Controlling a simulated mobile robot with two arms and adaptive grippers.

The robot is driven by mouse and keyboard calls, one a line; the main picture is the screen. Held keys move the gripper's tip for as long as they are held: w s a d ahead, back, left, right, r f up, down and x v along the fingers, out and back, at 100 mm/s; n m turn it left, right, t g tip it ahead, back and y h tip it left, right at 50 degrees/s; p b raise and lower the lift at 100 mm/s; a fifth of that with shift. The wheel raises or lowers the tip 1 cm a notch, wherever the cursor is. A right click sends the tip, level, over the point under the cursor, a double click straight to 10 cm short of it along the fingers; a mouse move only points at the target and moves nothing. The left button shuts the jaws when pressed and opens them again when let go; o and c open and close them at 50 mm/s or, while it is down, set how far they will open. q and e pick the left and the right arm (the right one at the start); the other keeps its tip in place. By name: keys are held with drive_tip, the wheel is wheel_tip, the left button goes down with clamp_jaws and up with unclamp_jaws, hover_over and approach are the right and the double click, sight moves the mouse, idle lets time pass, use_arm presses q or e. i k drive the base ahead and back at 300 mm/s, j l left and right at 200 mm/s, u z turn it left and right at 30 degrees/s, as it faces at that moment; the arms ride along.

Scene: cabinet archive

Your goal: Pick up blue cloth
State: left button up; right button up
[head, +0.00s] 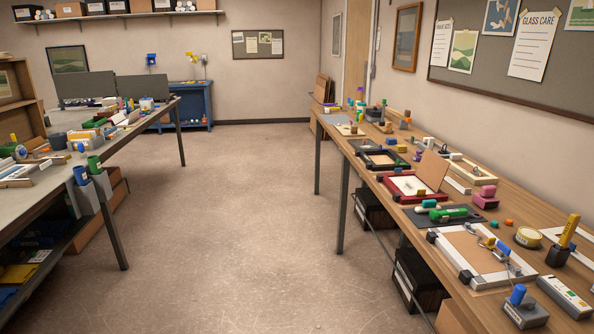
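Neither of my grippers is in view. I cannot make out a blue cloth for certain. A blue flat piece (9,295) that may be cloth lies on the lower shelf under the left table, at the picture's left edge and partly cut off. Yellow flat pieces (18,273) lie beside it. A darker blue pile (42,232) is further back on that shelf, in shadow.
The left table (75,188) is cluttered with tools and boxes. A long wooden workbench (393,206) on the right holds frames, a green tool (449,214) and small items. A blue cabinet (186,106) stands at the back. The floor (240,220) between is clear.

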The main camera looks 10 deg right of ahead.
sight(390, 141)
drive_tip(key=i+z, duration=0.25)
drive_tip(key=i, duration=0.25)
drive_tip(key=i+z, duration=0.25)
drive_tip(key=i, duration=0.25)
drive_tip(key=i+j+z, duration=0.2)
drive_tip(key=i, duration=0.3)
drive_tip(key=i+j+z, duration=0.1)
drive_tip(key=i+z, duration=0.15)
drive_tip(key=i, duration=0.25)
